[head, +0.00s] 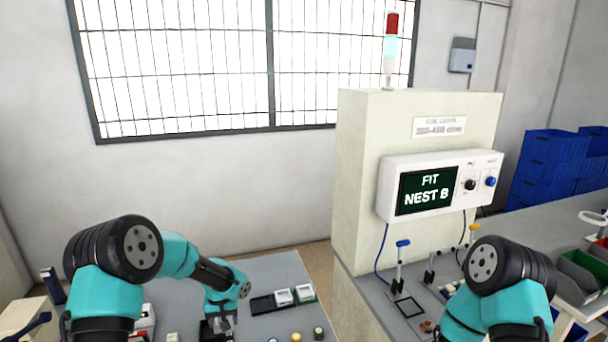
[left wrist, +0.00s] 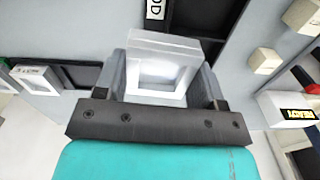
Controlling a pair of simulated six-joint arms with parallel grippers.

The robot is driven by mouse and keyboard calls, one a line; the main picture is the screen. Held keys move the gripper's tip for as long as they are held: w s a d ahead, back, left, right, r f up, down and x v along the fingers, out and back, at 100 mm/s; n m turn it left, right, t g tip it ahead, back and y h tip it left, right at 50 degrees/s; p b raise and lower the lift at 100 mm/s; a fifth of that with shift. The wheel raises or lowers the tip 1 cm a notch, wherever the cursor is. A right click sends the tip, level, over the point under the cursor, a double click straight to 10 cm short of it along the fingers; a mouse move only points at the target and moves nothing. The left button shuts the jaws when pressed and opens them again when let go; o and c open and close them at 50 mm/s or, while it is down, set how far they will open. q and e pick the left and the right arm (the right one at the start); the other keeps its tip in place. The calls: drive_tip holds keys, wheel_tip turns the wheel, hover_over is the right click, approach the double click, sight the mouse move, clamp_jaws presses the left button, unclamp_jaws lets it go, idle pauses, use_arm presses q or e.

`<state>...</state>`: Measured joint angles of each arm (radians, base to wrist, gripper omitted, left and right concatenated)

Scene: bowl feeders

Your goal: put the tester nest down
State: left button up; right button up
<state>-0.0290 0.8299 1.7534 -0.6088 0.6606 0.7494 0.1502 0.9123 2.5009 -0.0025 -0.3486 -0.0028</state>
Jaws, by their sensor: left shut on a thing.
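In the left wrist view my left gripper (left wrist: 162,84) is shut on the tester nest (left wrist: 135,44), a white block with a square opening, held between its two fingers. The nest is over or beside a dark recessed tray (left wrist: 223,14); I cannot tell whether it touches it. In the head view my left gripper (head: 218,326) points down over the grey table at the bottom edge, and the nest is not clear there. My right arm shows at the lower right, but its gripper is out of view. The tester screen (head: 427,191) reads "FIT NEST B".
Two white square pieces (head: 284,297) (head: 304,293) sit at a dark tray (head: 263,304) right of my left gripper. Small round pieces (head: 319,333) stand near the front. The tester cabinet (head: 358,170) rises on the right, with a blue-handled clamp (head: 402,245) on its bench.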

use_arm(q)
drive_tip(key=d, duration=0.1)
drive_tip(key=s+d+m, duration=0.1)
drive_tip(key=d, duration=0.1)
drive_tip(key=s+d+m, duration=0.1)
drive_tip(key=shift+s+d+f, duration=0.2)
drive_tip(key=shift+s+f, duration=0.05)
drive_tip(key=shift+f, duration=0.1)
idle(0.5)
